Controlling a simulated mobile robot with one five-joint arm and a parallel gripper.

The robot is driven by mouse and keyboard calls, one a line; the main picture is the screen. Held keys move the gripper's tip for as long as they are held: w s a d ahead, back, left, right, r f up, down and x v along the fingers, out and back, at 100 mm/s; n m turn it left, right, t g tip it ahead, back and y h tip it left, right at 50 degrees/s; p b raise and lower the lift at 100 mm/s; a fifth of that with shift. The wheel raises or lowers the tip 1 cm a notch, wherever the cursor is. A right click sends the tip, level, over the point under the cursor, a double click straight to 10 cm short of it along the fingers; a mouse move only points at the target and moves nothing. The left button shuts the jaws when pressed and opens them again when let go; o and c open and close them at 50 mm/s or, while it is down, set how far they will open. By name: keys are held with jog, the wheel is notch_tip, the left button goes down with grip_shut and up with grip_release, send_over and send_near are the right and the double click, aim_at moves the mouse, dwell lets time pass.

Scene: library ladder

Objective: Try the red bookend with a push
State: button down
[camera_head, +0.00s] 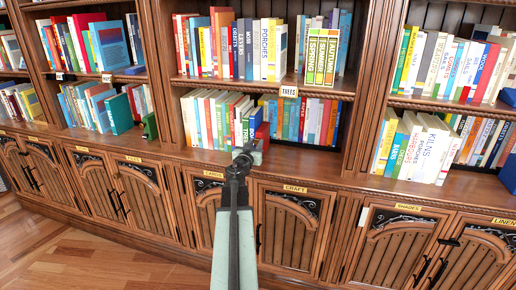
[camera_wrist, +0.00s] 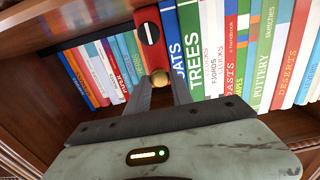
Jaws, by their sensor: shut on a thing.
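The red bookend (camera_wrist: 149,36) stands on a shelf at the end of a row of books in the wrist view. It has a dark oval with a white bar on its face and a round brass knob (camera_wrist: 160,78) low down. My gripper (camera_wrist: 160,84) is shut on the knob, one finger on each side. In the head view my gripper (camera_head: 243,158) reaches the lower middle shelf. The bookend shows there as a small red patch (camera_head: 262,133) beside a blue book, partly hidden by my gripper.
Upright books (camera_wrist: 232,45) stand against one side of the bookend. A gap separates its other side from more books (camera_wrist: 100,68). The shelf edge (camera_head: 320,158) runs above closed cupboards (camera_head: 290,230). A green bookend (camera_head: 150,126) stands on the left lower shelf.

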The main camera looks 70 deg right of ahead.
dwell(0.9)
jog(key=c, duration=1.2)
grip_release()
jog(key=shift+o, duration=0.2)
jog(key=a, duration=0.8)
jog(key=shift+s, duration=0.2)
